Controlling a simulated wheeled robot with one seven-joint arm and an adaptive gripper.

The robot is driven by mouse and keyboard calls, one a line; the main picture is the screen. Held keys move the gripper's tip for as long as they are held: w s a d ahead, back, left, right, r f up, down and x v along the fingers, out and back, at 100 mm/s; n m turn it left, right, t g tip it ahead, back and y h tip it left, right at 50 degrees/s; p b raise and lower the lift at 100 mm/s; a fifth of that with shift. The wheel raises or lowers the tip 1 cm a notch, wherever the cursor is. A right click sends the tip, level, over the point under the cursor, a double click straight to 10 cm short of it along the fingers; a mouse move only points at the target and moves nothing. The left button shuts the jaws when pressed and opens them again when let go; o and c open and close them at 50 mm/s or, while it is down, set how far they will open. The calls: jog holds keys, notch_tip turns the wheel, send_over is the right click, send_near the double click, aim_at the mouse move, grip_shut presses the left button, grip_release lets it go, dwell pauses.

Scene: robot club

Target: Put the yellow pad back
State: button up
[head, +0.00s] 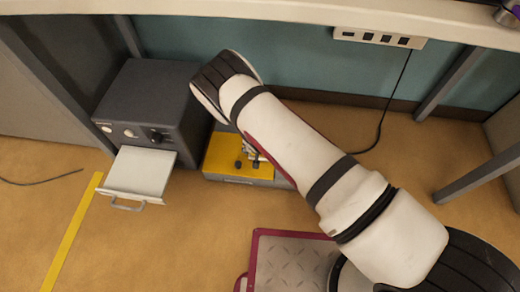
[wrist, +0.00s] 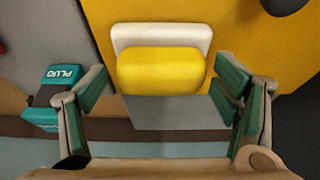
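The yellow pad (wrist: 162,71) shows in the wrist view as a rounded yellow block against a white rounded piece (wrist: 162,32). My gripper (wrist: 163,78) has its green-lined fingers on either side of the pad, with narrow gaps, so it looks open and not shut on it. How deep the fingers reach is hard to tell. A yellow panel (wrist: 245,45) lies beyond, with a grey surface (wrist: 175,113) below the pad. In the head view, the yellow-topped unit (head: 222,158) stands on the floor under the bench. My arm partly covers it and hides the pad.
A dark grey box (head: 150,100) with knobs and a pulled-out white drawer (head: 140,172) stands left of the unit. A metal-plated, red-edged platform (head: 290,262) is in front. Floor at left is mostly clear.

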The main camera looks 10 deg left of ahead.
jog(key=p+v, duration=0.5)
jog(key=v, duration=0.7)
jog(key=shift+a+r, duration=0.1)
dwell(0.4)
